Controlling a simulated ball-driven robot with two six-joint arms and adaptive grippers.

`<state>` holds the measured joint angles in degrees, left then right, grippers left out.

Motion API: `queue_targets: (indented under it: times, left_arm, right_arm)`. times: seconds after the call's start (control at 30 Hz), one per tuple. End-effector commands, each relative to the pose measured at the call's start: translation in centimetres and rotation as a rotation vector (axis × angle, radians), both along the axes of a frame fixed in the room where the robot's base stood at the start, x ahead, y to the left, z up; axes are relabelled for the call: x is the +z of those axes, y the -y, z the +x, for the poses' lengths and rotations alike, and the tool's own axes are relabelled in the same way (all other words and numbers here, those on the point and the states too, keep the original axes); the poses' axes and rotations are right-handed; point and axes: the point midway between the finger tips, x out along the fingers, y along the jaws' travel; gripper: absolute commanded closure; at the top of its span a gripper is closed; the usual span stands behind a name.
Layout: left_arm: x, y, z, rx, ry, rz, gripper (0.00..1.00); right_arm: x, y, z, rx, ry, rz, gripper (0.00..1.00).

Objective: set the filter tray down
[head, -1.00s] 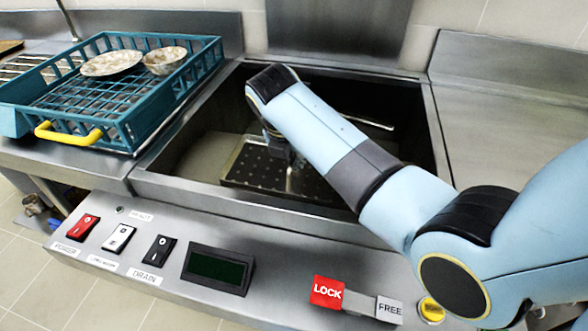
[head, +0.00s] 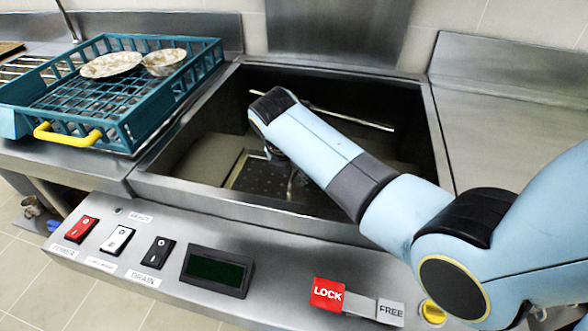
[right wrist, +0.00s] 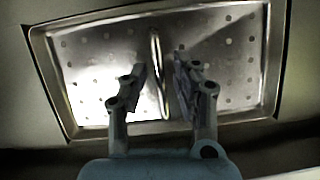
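The filter tray (right wrist: 95,70) is a shiny metal tray with a raised rim, small holes and an upright handle loop (right wrist: 157,75) across its middle. In the head view the tray (head: 262,178) lies low inside the sink, partly hidden by my right arm. My right gripper (right wrist: 161,78) is open. Its two fingers stand on either side of the handle, with a visible gap to it on each side. In the head view that gripper is mostly hidden behind its own arm. My left gripper is not in view.
The steel sink rim (head: 225,202) surrounds the basin. In front is a panel with switches (head: 158,252), a dark display (head: 217,268) and a red LOCK label (head: 327,295). The right counter is clear.

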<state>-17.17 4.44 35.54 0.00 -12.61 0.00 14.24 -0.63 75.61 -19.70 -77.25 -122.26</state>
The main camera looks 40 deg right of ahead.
Motion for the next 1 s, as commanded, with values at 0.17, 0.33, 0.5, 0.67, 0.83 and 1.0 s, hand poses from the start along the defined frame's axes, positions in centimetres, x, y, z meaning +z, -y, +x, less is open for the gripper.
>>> queue_targets:
  times: [0.17,0.33,0.5,0.67,0.83,1.0]
  left_arm:
    - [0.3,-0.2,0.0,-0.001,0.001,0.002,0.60]
    - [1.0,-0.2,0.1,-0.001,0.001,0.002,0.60]
    - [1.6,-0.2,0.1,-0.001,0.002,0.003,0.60]
    - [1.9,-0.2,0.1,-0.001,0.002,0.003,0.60]
    - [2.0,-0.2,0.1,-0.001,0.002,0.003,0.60]
    - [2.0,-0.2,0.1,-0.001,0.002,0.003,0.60]
  right_arm:
    - [0.9,-0.3,-0.1,0.001,0.002,0.001,0.71]
    - [4.1,-1.4,-0.7,0.000,0.005,0.002,0.71]
    - [7.6,-2.6,-1.6,0.000,0.005,0.002,0.71]
    - [10.0,-3.5,-2.2,0.000,0.003,0.002,0.71]
    - [11.1,-3.8,-2.5,0.000,0.000,0.000,0.71]
    - [11.2,-3.8,-2.5,0.000,0.000,0.000,0.71]
